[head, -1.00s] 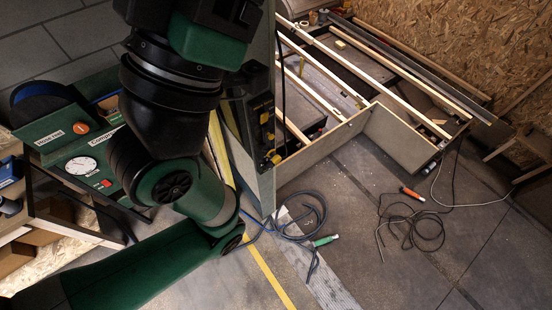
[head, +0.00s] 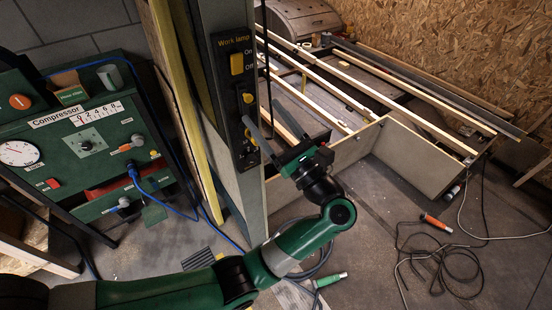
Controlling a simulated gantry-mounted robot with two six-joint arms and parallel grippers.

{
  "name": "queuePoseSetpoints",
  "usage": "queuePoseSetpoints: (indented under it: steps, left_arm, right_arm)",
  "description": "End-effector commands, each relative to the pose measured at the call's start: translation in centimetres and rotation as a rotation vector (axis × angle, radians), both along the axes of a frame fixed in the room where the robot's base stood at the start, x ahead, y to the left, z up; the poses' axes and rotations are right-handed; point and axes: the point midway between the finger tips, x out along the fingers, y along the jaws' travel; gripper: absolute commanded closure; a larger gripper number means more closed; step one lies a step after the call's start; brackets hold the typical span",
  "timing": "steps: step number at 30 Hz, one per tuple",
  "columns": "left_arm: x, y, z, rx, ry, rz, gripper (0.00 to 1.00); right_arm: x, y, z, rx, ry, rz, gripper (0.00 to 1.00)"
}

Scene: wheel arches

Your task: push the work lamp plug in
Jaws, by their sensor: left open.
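The tall grey post carries a dark panel (head: 232,82) labelled "Work lamp", with a yellow switch (head: 237,64) marked On and Off. Below the switch are yellow-marked fittings (head: 248,98), one of them low on the panel beside my left gripper. I cannot tell which part is the work lamp plug, or how deep it sits. My left gripper (head: 264,138) is open in front of the panel's lower part, with a grey finger reaching towards it. I see nothing between the fingers, and contact with the panel is unclear. My right gripper is not in view.
A green compressor cabinet (head: 62,141) with blue cables stands at left. A wooden frame (head: 400,160) is behind at right. A green-ended cable (head: 328,280) and an orange-ended cable (head: 436,222) lie on the floor. A dark cable hangs beside the post.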

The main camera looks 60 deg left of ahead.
Motion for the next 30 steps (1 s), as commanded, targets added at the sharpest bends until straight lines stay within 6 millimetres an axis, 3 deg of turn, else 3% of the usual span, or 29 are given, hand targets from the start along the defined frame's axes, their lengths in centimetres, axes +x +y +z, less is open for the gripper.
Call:
queuePoseSetpoints:
  steps: [1,3,6,9,12,20,23,30]
  left_arm:
    - [0.5,0.0,-6.6,-0.017,0.039,-0.001,0.24]
    - [1.2,0.0,-11.3,-0.026,0.087,-0.013,0.24]
    - [1.5,-0.3,-15.9,-0.022,0.121,-0.017,0.24]
    - [1.5,-0.4,-18.4,-0.02,0.126,-0.02,0.24]
    - [1.5,-0.5,-19.3,-0.019,0.127,-0.023,0.24]
    - [1.5,0.0,-18.7,-0.019,0.126,-0.022,0.24]
    - [1.4,1.2,-18.2,-0.019,0.126,-0.02,0.24]
    - [1.1,6.1,-16.3,-0.019,0.124,-0.017,0.24]
  right_arm:
    - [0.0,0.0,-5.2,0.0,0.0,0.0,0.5]
    - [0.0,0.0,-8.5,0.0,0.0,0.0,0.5]
    - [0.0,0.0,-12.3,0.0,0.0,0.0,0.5]
    - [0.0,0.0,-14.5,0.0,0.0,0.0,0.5]
    - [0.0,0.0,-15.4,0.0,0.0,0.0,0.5]
    - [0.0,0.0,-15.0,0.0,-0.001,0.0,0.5]
    - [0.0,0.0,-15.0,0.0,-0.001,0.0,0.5]
    - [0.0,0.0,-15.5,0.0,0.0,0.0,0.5]
